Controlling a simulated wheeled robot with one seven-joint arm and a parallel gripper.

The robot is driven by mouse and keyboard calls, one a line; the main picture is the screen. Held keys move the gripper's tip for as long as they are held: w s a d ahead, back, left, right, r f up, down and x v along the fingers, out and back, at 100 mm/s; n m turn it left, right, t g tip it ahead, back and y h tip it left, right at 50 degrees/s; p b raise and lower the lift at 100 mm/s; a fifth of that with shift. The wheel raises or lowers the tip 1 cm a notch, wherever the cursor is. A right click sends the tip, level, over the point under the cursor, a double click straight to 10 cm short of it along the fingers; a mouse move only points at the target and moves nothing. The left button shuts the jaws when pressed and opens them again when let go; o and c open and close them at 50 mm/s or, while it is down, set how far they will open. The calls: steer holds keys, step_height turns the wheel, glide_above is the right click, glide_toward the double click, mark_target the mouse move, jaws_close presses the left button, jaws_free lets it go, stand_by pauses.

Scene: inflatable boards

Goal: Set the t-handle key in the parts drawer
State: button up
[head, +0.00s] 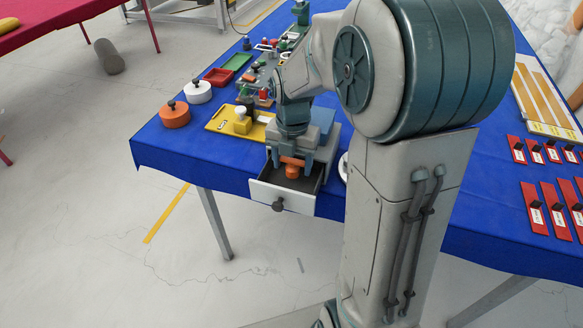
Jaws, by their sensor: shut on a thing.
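The parts drawer (270,193) is pulled out of a small grey cabinet (326,118) at the near edge of the blue table. It has a white front, a dark knob and a dark inside. My gripper (291,163) points down over the open drawer. It is shut on an orange piece (292,171), which looks like the t-handle key. The orange piece is over or inside the drawer. I cannot tell whether it touches the drawer floor. The key's lower part is hidden or too small to make out.
A yellow tray (218,120) lies left of the cabinet. Orange (174,116) and white (198,93) round knobbed pieces stand farther left. Red labelled plates (535,208) lie at the right. My arm hides the table's middle.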

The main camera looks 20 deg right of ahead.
mark_target(292, 163)
steer(key=shift+f, duration=1.45)
steer(key=shift+f, duration=0.2)
steer(key=o, duration=1)
steer(key=shift+c, duration=0.2)
steer(key=shift+r, duration=0.15)
